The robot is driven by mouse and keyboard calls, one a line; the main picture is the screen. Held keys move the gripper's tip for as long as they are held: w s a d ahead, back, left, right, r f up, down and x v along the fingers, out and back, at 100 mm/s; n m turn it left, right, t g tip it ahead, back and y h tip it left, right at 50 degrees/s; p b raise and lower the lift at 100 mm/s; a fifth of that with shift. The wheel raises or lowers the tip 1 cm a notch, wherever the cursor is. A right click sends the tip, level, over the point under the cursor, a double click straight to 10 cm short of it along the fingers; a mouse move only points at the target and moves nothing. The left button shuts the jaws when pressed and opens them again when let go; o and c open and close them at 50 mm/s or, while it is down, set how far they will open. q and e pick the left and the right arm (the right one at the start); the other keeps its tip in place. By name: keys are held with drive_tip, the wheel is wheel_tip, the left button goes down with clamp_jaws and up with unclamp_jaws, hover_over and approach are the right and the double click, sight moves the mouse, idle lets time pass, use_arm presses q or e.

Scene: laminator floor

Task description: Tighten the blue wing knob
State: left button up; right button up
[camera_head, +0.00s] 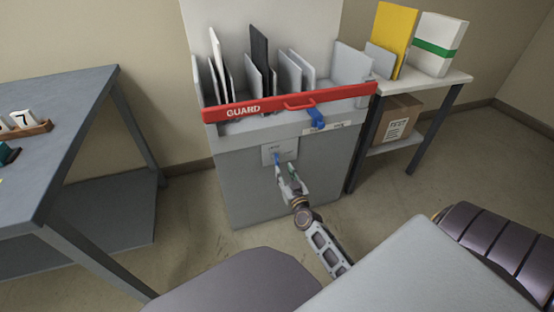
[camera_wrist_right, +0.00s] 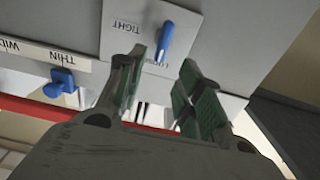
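The blue wing knob (camera_head: 277,158) is on a pale plate (camera_head: 288,148) on the front of the grey machine (camera_head: 240,165). In the right wrist view the knob (camera_wrist_right: 168,38) is a long blue wing, slightly slanted, with a white mark at its lower end. The word TIGHT is beside it; a second word is partly hidden. My right gripper (camera_head: 284,174) is just in front of the plate; in the wrist view its fingers (camera_wrist_right: 164,62) are apart, with the knob at the gap between the tips. I cannot tell whether they touch it. My left gripper is out of view.
A red GUARD bar (camera_head: 260,106) crosses the machine's front above the plate, before several upright panels. A blue slider (camera_head: 317,118) with a THIN label sits under it. A grey table (camera_head: 65,110) stands left; a side shelf (camera_head: 440,80) with a cardboard box (camera_head: 395,122) stands right.

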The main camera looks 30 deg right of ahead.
sight(278, 159)
drive_tip(key=x, duration=0.3)
drive_tip(key=shift+b, duration=0.3)
drive_tip(key=shift+b+x, duration=0.3)
drive_tip(key=shift+x, duration=1.8)
drive_tip(key=shift+b+x, duration=0.45)
drive_tip(key=shift+x, duration=0.35)
drive_tip(key=shift+w, duration=0.4)
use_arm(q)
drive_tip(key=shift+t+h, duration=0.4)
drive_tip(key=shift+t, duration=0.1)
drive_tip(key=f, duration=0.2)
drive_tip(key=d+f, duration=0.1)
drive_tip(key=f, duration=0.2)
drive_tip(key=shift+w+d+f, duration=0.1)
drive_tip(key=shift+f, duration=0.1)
